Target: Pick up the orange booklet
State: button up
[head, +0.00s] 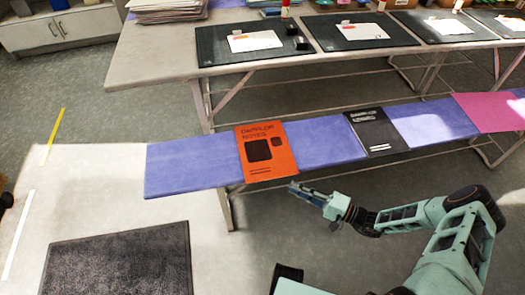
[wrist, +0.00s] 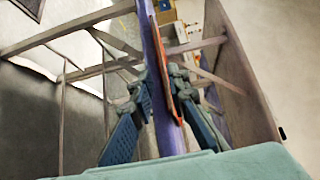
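The orange booklet (head: 268,166) lies flat on the purple-topped bench (head: 190,165), its near edge at or close to the bench's front edge. My gripper (head: 294,187) is just in front of that edge, near the booklet's front right corner. In the wrist view the gripper (wrist: 160,85) is open, with one finger on each side of the bench edge in the picture. The booklet shows there edge-on as a thin orange strip (wrist: 164,50) beside the purple bench edge. I cannot tell whether a finger touches it.
A black booklet (head: 375,132) lies farther right on the bench, and a pink sheet (head: 490,112) beyond it. A higher table (head: 150,60) with black mats and papers stands behind. A dark floor mat (head: 118,262) is at the lower left.

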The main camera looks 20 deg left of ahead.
jog(key=w+a, duration=0.1)
jog(key=a, duration=0.6)
jog(key=shift+w+a+b, duration=0.2)
jog(key=shift+b, duration=0.2)
jog(key=shift+r, duration=0.1)
jog(key=shift+c, duration=0.2)
grip_shut()
